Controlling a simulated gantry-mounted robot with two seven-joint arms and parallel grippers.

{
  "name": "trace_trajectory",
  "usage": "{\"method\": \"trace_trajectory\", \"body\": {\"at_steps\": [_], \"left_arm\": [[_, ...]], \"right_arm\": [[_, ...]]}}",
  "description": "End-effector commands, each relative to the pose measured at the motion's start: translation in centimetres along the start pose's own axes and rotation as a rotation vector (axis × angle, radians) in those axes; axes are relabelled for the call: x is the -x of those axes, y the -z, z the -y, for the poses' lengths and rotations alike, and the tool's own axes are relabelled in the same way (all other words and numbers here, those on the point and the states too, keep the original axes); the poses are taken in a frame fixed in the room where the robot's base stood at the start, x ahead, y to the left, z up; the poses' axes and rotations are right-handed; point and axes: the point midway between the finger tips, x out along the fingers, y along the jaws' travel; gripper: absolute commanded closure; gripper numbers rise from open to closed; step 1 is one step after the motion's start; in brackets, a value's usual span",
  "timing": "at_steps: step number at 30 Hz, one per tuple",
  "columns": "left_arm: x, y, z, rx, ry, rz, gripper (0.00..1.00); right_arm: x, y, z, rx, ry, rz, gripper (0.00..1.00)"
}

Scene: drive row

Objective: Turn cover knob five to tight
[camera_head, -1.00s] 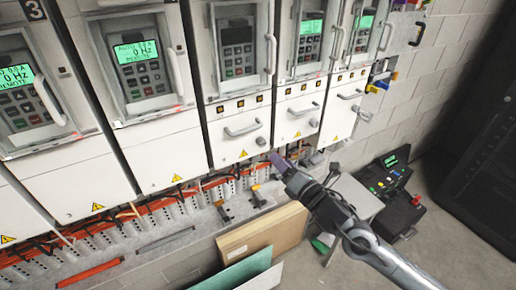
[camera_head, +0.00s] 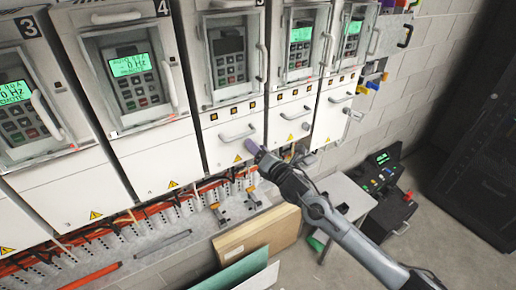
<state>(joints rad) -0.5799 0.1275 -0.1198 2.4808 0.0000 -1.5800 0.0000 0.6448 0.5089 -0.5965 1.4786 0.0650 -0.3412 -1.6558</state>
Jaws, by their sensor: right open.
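Drive cabinet five (camera_head: 219,153) is the white one with a dark, unlit display. Its lower cover has a bar handle (camera_head: 238,132) and a yellow warning triangle. The small grey knob at the right of this cover is hidden behind my right gripper's fingertips. My right gripper (camera_head: 256,149) is open, with its purple-tipped jaws at the cover's lower right, over the knob's place. I cannot tell whether the jaws touch the knob or stand around it. The knob's turn position cannot be seen. My left gripper is not in view.
Neighbouring cabinets (camera_head: 139,165) have lit green displays and jutting door handles. Orange wiring and terminals (camera_head: 130,225) run below. A cardboard-coloured panel (camera_head: 257,242) and green boards lean under the row. A grey table and a black device (camera_head: 381,170) stand at right.

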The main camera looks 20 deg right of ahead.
Motion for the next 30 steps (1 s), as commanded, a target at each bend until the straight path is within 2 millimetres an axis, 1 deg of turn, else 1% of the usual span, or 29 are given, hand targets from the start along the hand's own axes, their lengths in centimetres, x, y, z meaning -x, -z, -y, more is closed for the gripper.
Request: {"method": "trace_trajectory", "body": {"at_steps": [6, 7, 15, 17, 18, 25, 30], "left_arm": [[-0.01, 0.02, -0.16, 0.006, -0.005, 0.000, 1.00], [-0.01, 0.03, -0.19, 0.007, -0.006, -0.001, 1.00], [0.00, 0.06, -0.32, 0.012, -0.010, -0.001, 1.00], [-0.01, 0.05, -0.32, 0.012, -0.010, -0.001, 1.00], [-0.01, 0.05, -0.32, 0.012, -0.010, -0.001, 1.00], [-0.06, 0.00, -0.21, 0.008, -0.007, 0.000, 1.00], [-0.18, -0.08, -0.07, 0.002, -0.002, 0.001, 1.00]], "right_arm": [[-0.01, 0.01, -0.02, 0.000, 0.000, 0.000, 0.44], [-0.01, 0.01, -0.02, 0.000, 0.000, 0.000, 0.47], [0.00, -0.01, -0.02, 0.000, 0.000, 0.000, 0.88], [0.00, -0.01, -0.02, 0.000, 0.000, 0.000, 0.97], [0.00, -0.01, -0.02, 0.000, 0.000, 0.000, 1.00], [0.00, 0.00, -0.01, -0.021, 0.000, 0.000, 1.00], [0.00, 0.01, 0.01, -0.088, 0.000, 0.001, 1.00]]}}
